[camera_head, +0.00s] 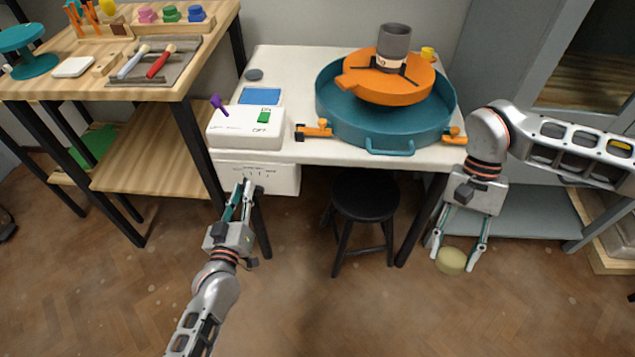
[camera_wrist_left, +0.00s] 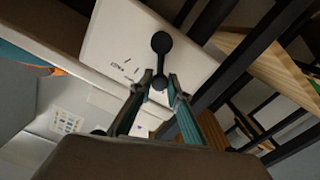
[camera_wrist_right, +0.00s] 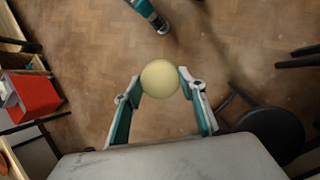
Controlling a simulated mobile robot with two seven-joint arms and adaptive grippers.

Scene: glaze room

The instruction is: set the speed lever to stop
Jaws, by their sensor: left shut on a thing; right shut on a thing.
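The white speed control box (camera_head: 284,179) hangs under the table's front left edge, with small scale marks on its front. In the left wrist view, a black lever (camera_wrist_left: 161,62) with a round hub stands out from the panel (camera_wrist_left: 110,40). My left gripper (camera_head: 244,186) is at the front of this box, its fingers shut on the lever's end. The lever is mostly hidden in the head view. The marks are too small to read. My right gripper (camera_head: 457,256) is shut on a pale yellow round sponge (camera_wrist_right: 159,79), held in the air right of the stool.
On the white table (camera_head: 300,75) stand a switch box (camera_head: 240,130) with a green ON/OFF switch and a teal basin (camera_head: 335,105) holding an orange wheel (camera_head: 400,90) and grey cylinder (camera_head: 394,42). A black stool (camera_head: 365,195) stands below. A wooden bench (camera_head: 150,90) is left.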

